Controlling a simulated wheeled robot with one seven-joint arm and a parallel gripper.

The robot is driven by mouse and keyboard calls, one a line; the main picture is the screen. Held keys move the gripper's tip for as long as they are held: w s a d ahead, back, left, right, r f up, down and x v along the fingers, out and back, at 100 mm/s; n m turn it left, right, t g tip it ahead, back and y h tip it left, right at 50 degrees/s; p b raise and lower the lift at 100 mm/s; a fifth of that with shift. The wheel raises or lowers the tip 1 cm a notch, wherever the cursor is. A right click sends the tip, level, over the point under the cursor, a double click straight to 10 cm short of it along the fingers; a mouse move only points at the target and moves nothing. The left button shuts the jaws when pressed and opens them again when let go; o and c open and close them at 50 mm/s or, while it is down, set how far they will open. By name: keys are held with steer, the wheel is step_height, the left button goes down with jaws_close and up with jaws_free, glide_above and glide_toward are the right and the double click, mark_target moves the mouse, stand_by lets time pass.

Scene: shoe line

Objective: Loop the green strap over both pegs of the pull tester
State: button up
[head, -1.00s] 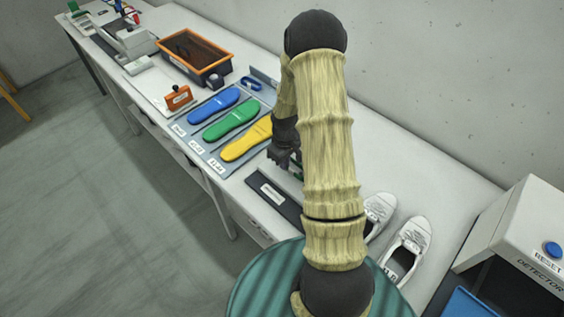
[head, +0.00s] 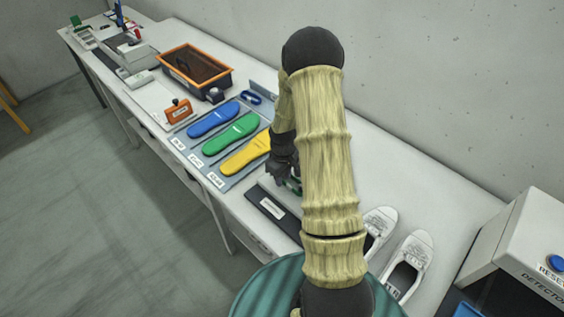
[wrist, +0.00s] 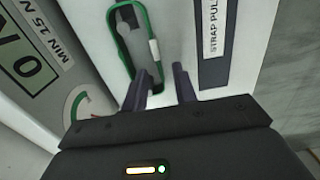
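The green strap (wrist: 110,43) is a long closed loop in the wrist view, with a white tag on its right side. A grey peg-like shape shows inside its far end. Its near end is at the left finger and partly hidden; I cannot tell whether it touches. My gripper (wrist: 161,78) is open, its two dark fingers apart over the pull tester (wrist: 258,45). In the head view my gripper (head: 284,172) is over the tester (head: 268,214), with a little green beside it; my arm hides much there. I cannot make out both pegs.
The tester's display (wrist: 28,68) stands at left in the wrist view. Coloured insoles (head: 230,133) lie left of the tester in the head view, white shoes (head: 408,265) right of it. An orange-rimmed bin (head: 195,70) and the detector box (head: 530,235) stand farther off.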

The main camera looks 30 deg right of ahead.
step_height(320, 180, up, 17)
steer(key=b, duration=0.2)
stand_by(0.3)
steer(key=shift+a, duration=0.1)
stand_by(0.6)
steer(key=s+a+r+m+t, duration=0.2)
steer(key=s+a+m, duration=0.2)
steer(key=s+a, duration=0.7)
steer(key=s, duration=0.3)
steer(key=shift+a+t, duration=0.25)
steer(key=shift+t, duration=0.05)
steer(key=shift+w, duration=0.1)
